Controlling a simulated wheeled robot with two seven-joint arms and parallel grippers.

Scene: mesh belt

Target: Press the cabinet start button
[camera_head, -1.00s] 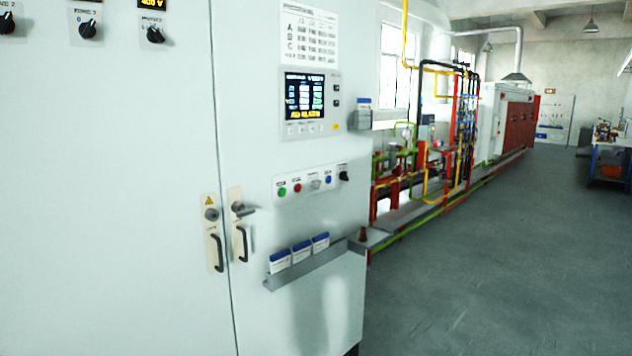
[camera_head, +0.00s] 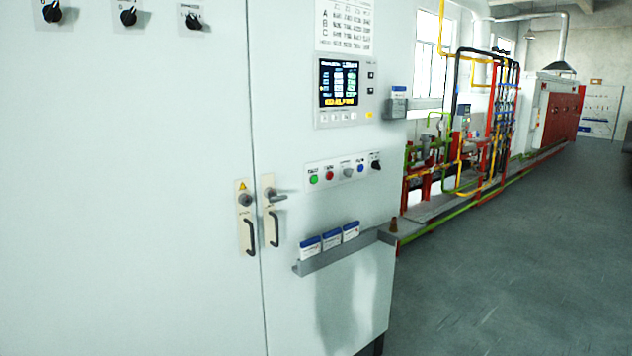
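A tall pale grey cabinet (camera_head: 160,130) fills the left and middle of the head view. A small button panel (camera_head: 343,171) is on its right door, below a display screen (camera_head: 339,83). On the panel, from left to right, are a green button (camera_head: 314,179), which looks like the start button, a red button (camera_head: 329,175), a grey one, a blue button (camera_head: 361,168) and a black rotary knob (camera_head: 376,165). The labels are too small to read. Neither of my grippers is in view.
Two door handles (camera_head: 274,228) stick out left of the panel. A ledge (camera_head: 345,250) with several blue-and-white packets juts out below it. Pipework in red, green and yellow (camera_head: 470,150) runs along the wall at right. The grey floor (camera_head: 500,280) at right is clear.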

